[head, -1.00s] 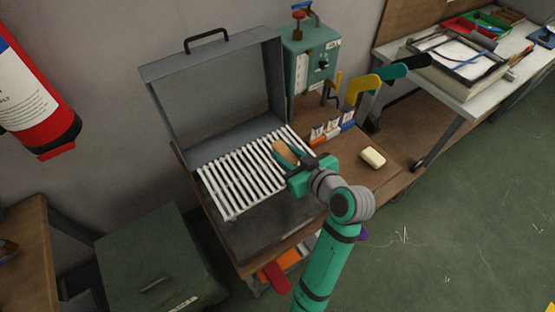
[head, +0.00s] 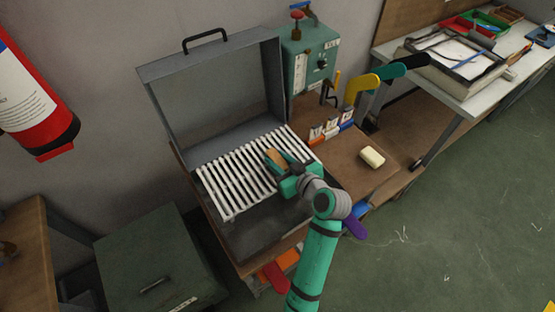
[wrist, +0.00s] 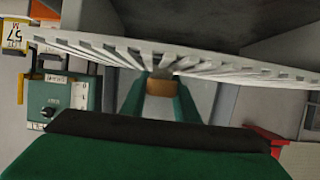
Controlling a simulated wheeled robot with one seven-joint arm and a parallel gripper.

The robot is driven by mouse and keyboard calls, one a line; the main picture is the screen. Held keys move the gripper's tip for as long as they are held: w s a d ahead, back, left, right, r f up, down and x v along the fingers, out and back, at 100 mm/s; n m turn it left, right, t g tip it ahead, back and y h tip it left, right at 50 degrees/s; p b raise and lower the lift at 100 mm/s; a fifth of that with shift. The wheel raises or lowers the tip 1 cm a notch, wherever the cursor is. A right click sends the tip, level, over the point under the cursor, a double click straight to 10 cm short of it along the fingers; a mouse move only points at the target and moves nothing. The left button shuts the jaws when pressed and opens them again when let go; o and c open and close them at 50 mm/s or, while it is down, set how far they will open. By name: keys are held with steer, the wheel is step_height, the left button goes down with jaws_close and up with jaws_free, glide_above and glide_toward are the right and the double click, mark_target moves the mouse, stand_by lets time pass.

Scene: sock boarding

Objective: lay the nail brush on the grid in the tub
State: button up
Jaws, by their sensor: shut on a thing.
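The nail brush (head: 275,161) has a tan wooden back. My gripper (head: 278,163) is shut on it, over the right part of the grid. In the wrist view the brush (wrist: 160,87) shows between my two green fingers (wrist: 160,92), with a grey part beside the tan back. The white slatted grid (head: 228,184) lies across the back part of the grey tub (head: 258,228), whose lid stands open. In the wrist view the grid's slats (wrist: 215,66) run close to the brush. I cannot tell whether the brush touches them.
A pale yellow block (head: 372,157) lies on the wooden bench top (head: 348,178) right of the tub. A green control box (head: 312,58) stands behind. The raised lid (head: 215,90) rises at the back of the tub. The tub's front part is uncovered.

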steer(key=shift+f, duration=0.15)
steer(key=o, duration=1)
steer(key=shift+s+d+r, duration=0.1)
steer(key=shift+s+r, duration=0.05)
steer(key=shift+r, duration=0.1)
steer(key=v, duration=1.1)
steer(key=shift+s+d+r, duration=0.1)
steer(key=shift+s+d, duration=0.05)
steer(key=shift+s, duration=0.15)
